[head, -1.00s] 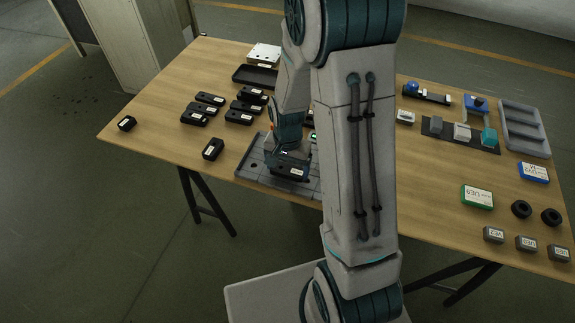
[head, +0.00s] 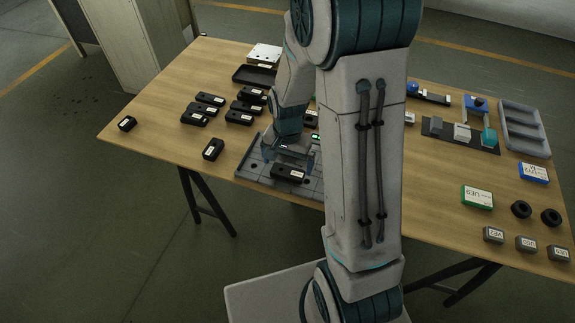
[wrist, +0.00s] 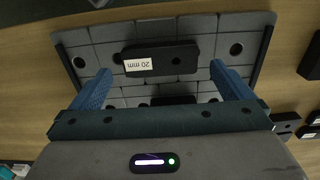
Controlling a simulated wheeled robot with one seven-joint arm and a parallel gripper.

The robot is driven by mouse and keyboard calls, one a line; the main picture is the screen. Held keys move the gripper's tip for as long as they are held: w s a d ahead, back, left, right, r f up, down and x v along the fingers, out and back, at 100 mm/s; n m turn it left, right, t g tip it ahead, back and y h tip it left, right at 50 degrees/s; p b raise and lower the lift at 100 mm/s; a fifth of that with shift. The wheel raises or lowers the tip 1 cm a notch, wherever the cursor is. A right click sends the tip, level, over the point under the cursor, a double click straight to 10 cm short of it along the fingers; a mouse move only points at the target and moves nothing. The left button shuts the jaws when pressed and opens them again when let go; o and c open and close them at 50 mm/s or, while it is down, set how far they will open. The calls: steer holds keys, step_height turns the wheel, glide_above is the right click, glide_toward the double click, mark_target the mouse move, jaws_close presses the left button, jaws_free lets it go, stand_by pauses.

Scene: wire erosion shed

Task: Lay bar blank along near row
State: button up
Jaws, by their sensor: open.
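A black bar blank (head: 289,174) with a white label lies flat on the grey gridded plate (head: 250,170), close to the plate's near edge. In the wrist view the bar blank (wrist: 176,58) reads "20 mm" and lies lengthwise across the plate (wrist: 85,32), roughly parallel to its long edge. My gripper (head: 290,151) is above the plate and just behind the bar, apart from it. In the wrist view my open gripper (wrist: 163,85) has nothing between its fingers. Another dark piece (wrist: 172,100) on the plate is partly hidden by my gripper body.
Several labelled black blocks (head: 240,118) stand left of and behind the plate, with one block (head: 213,149) close to its left. A black tray (head: 254,75) is at the back. My arm hides the plate's right part.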

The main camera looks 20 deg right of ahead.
mark_target(288, 172)
step_height(288, 172, up, 10)
steer(key=s+r+n+t, duration=0.2)
steer(key=s+r+n, duration=0.5)
steer(key=s, duration=0.7)
steer(key=shift+r+t, duration=0.4)
steer(key=shift+r, duration=0.5)
